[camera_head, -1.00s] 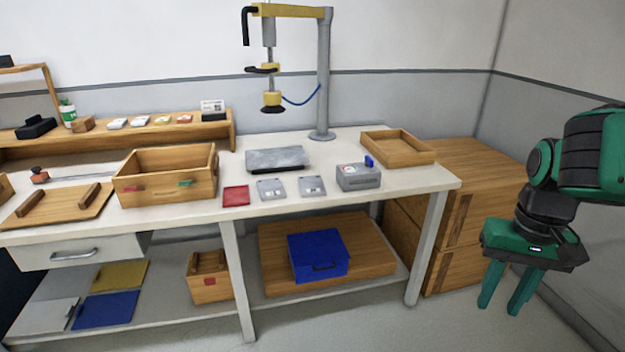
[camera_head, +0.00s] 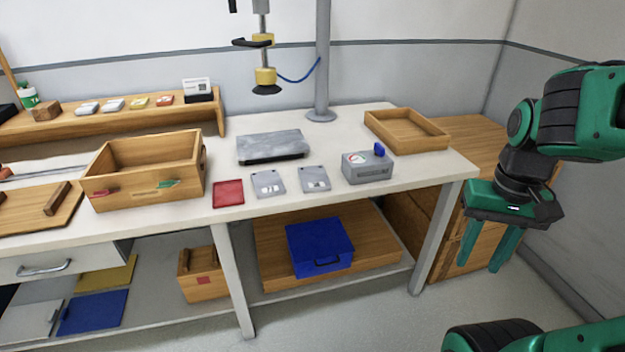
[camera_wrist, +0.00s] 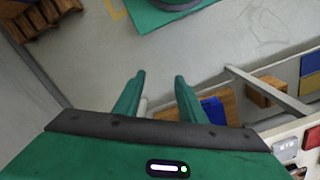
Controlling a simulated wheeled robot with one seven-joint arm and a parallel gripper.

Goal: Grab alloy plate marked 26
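Two small grey plates lie flat on the white workbench in the head view, the left one (camera_head: 268,184) and the right one (camera_head: 314,179). Their markings are too small to read, so I cannot tell which is 26. A red plate (camera_head: 228,193) lies just left of them. My gripper (camera_head: 490,249) hangs to the right of the bench, clear of it, with its fingers apart and nothing between them. In the wrist view the open fingers (camera_wrist: 155,97) point over the floor, and a grey plate (camera_wrist: 286,149) shows at the lower right.
A grey box with a blue knob (camera_head: 368,167) stands right of the plates, and a dark grey slab (camera_head: 272,147) lies behind them. A wooden box (camera_head: 150,170) is at left, a shallow tray (camera_head: 408,143) at back right. A press head (camera_head: 265,76) hangs above.

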